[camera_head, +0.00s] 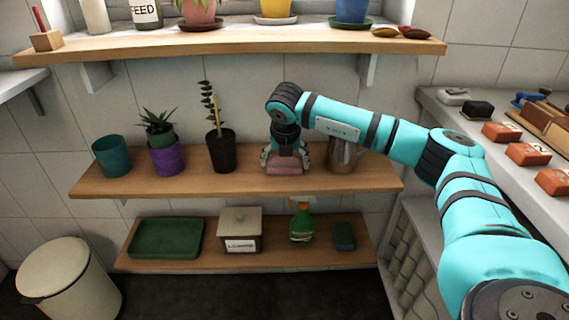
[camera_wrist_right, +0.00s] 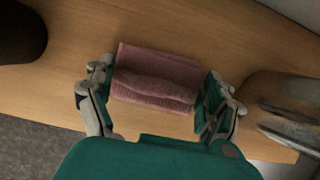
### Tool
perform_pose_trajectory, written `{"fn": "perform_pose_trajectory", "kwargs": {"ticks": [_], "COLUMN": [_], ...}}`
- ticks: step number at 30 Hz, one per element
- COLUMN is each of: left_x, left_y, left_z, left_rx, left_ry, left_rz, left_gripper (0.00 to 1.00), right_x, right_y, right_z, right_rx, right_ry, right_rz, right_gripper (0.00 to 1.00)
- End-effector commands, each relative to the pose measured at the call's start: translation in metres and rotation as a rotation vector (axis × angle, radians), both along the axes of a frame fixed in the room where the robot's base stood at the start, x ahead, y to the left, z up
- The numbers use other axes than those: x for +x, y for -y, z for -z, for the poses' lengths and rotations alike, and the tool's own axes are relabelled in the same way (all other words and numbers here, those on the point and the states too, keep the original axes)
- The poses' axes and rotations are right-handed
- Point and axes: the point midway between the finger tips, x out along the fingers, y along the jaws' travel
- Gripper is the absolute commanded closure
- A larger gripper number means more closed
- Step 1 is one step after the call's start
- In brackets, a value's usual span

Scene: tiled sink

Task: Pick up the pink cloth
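The pink cloth (camera_head: 284,168) lies folded on the middle wooden shelf, between a black plant pot and a metal pot. My right gripper (camera_head: 284,158) is over it, pointing down. In the right wrist view the cloth (camera_wrist_right: 156,80) lies between the two spread fingers of the right gripper (camera_wrist_right: 155,100), one at each short end. The left finger is close to the cloth's edge; I cannot tell if either finger touches it. My left gripper is not in view.
The black plant pot (camera_head: 222,152) stands left of the gripper and the metal pot (camera_head: 341,156) close on its right. A purple pot (camera_head: 165,158) and a teal pot (camera_head: 111,157) stand farther left. The upper shelf (camera_head: 240,42) is above my arm.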

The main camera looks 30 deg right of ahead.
Motion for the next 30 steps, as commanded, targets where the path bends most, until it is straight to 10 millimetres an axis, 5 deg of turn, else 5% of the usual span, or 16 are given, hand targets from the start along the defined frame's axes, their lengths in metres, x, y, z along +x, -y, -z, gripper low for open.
{"fn": "perform_pose_trajectory", "kwargs": {"ticks": [14, 20, 23, 30], "left_x": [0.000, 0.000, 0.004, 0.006], "left_y": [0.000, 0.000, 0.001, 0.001], "left_z": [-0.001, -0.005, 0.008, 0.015], "left_rx": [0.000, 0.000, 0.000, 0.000], "left_ry": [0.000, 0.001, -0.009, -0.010], "left_rz": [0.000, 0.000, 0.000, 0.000], "left_gripper": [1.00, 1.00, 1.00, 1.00], "right_x": [0.000, 0.001, 0.001, -0.043], "right_y": [0.000, -0.001, -0.001, -0.033], "right_z": [-0.003, -0.022, -0.038, -0.041], "right_rx": [0.001, 0.002, 0.002, 0.000], "right_ry": [0.000, 0.003, 0.004, 0.000], "right_rz": [0.000, 0.000, 0.001, -0.006], "right_gripper": [0.25, 0.25, 0.25, 0.25]}}
